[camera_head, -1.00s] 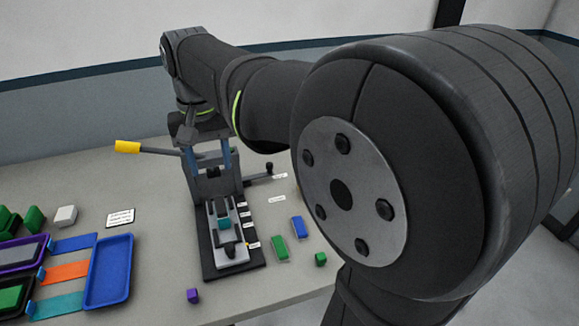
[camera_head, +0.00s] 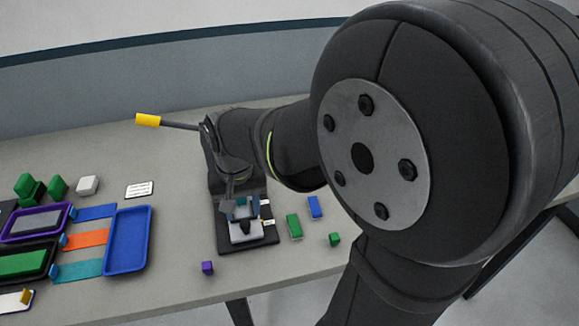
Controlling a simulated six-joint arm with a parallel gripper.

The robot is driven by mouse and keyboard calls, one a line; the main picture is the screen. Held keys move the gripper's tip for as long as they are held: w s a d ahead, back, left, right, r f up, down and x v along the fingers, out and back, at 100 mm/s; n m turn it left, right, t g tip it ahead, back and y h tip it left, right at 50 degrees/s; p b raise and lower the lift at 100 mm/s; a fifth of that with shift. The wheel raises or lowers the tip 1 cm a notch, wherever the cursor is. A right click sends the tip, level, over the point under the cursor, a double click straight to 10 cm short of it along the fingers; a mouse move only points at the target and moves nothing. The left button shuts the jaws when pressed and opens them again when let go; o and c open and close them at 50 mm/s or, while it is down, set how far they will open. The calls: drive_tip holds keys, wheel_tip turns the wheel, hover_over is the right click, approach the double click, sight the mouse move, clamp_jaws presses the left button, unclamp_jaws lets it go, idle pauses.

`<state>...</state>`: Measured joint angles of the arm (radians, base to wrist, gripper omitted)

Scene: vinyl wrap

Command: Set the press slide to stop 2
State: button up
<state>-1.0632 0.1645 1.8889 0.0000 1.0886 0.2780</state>
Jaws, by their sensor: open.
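The press (camera_head: 258,222) stands on the table with a dark base, and my arm covers its upright part. Its slide (camera_head: 246,232) is a light grey block with a dark knob at the near end, and a teal piece (camera_head: 241,206) sits behind the knob. My gripper (camera_head: 231,192) is open and points down over the slide, close to the teal piece. I cannot tell whether it touches anything. Small white stop labels (camera_head: 266,203) line the right side of the base; their print is too small to read. The yellow-handled lever (camera_head: 148,120) sticks out to the left.
A green block (camera_head: 294,226), a blue block (camera_head: 315,207) and a small green cube (camera_head: 335,239) lie right of the press. A purple cube (camera_head: 207,267) lies near the front edge. A blue tray (camera_head: 128,241) and coloured strips are at left.

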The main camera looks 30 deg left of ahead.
sight(245, 222)
drive_tip(key=shift+f, duration=2.1)
